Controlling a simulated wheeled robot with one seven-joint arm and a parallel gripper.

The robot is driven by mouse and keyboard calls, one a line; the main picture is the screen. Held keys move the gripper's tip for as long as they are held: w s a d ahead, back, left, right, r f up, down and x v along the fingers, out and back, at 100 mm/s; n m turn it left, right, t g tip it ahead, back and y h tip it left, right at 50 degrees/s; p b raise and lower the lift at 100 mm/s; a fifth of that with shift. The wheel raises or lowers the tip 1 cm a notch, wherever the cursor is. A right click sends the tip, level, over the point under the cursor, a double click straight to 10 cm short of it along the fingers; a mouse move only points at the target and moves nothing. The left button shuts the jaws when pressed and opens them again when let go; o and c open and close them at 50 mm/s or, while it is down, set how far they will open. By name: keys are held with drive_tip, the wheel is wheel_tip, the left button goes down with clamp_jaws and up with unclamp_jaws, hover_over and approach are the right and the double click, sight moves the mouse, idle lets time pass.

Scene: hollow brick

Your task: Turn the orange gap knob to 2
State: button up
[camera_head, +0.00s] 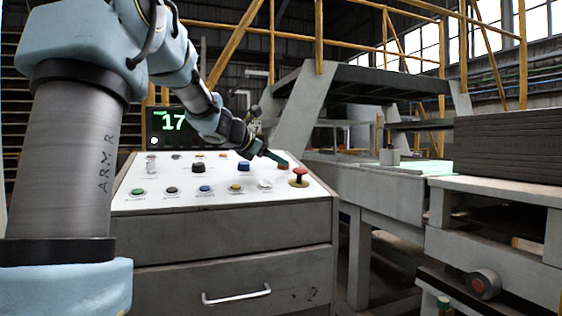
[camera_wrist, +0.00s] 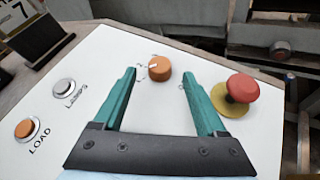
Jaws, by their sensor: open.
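The orange knob (camera_wrist: 159,68) is on the white sloped panel (camera_wrist: 150,108), with a pale pointer mark toward its left side in the wrist view. Small printed marks around it are too faint to read surely. My gripper (camera_wrist: 160,82) is open, its two teal fingers apart on the left and right of the knob in that view, with the knob near the fingertips. I cannot tell whether either finger touches it. In the head view, my gripper (camera_head: 277,158) is over the panel's far right part, and the orange knob (camera_head: 283,166) is partly visible beside it.
A red mushroom button (camera_wrist: 242,89) on a yellow base stands close to the right finger. An orange LOAD button (camera_wrist: 27,129) and a second round button (camera_wrist: 65,87) lie to the left. A display (camera_head: 172,123) reads 17. Several coloured buttons line the panel's front.

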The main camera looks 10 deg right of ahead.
drive_tip(key=shift+x, duration=2.25)
clamp_jaws()
